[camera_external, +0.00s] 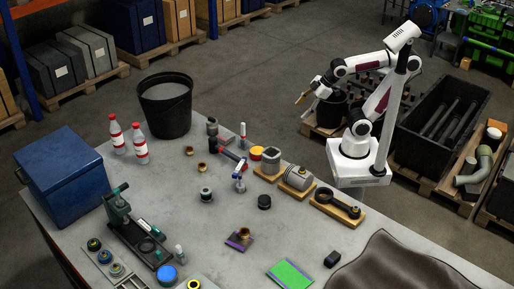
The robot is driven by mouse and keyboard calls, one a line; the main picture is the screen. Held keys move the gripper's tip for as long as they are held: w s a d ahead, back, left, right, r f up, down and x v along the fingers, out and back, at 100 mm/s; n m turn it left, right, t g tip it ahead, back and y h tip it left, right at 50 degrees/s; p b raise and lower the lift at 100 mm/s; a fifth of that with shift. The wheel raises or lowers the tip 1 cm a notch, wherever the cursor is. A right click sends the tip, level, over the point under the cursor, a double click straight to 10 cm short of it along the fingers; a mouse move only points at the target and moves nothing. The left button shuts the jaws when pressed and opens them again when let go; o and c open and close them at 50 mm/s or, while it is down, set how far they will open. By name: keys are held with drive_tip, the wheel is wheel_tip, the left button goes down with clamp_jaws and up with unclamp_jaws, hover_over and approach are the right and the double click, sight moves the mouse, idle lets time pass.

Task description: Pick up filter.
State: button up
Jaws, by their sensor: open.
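My gripper (303,98) is at the upper middle of the view, raised at the end of my folded arm, beyond the far edge of the workbench. It is open, and no object shows in it. No part is clearly marked as the filter at this size. Small round parts that could be it include a grey and black cylinder (206,194) standing mid-bench, a black disc-like part (264,202) to its right, and a blue round part (167,274) near the front. My gripper is well apart from all of them.
The grey workbench (225,218) holds a black bucket (165,112), two bottles, a blue box (62,172), a green press (130,232) and engine parts on wooden boards. A green and purple pad (290,274) and dark cloth (395,268) lie at the front right. Bare bench separates many parts.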

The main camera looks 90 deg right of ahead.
drive_tip(key=w+a+r+n+t+y, duration=0.1)
drive_tip(key=w+a+n+t, duration=0.1)
drive_tip(key=w+n, duration=0.75)
drive_tip(key=w+a+r+n+t, duration=0.15)
drive_tip(key=w+n, duration=0.25)
drive_tip(key=w, duration=1)
drive_tip(key=w+a+r+n+t+y, duration=0.1)
drive_tip(key=w+r+n+t, duration=0.1)
drive_tip(key=w+n, duration=0.75)
drive_tip(key=w+a+f+n+y, duration=0.5)
drive_tip(key=w+a+f+n, duration=0.45)
drive_tip(key=w+a, duration=0.2)
drive_tip(key=a+f+n+g+y, duration=0.1)
drive_tip(key=a+f+n, duration=0.2)
drive_tip(key=f+n, duration=0.1)
drive_tip(key=a+f+n+g+y, duration=0.2)
drive_tip(key=a+f+n, duration=0.1)
drive_tip(key=f+n, duration=0.1)
drive_tip(key=s+a+f+n+g+y, duration=0.1)
drive_tip(key=a+f+n+g+y, duration=0.1)
drive_tip(key=a+f+n, duration=0.1)
wheel_tip(320, 180, down, 3)
drive_tip(key=shift+a+r+n, duration=0.15)
drive_tip(key=shift+r+n, duration=0.05)
drive_tip(key=shift+n, duration=0.25)
drive_tip(key=shift+s+a+f+n+y, duration=0.25)
drive_tip(key=shift+s+f+n+y, duration=0.05)
drive_tip(key=shift+f, duration=0.1)
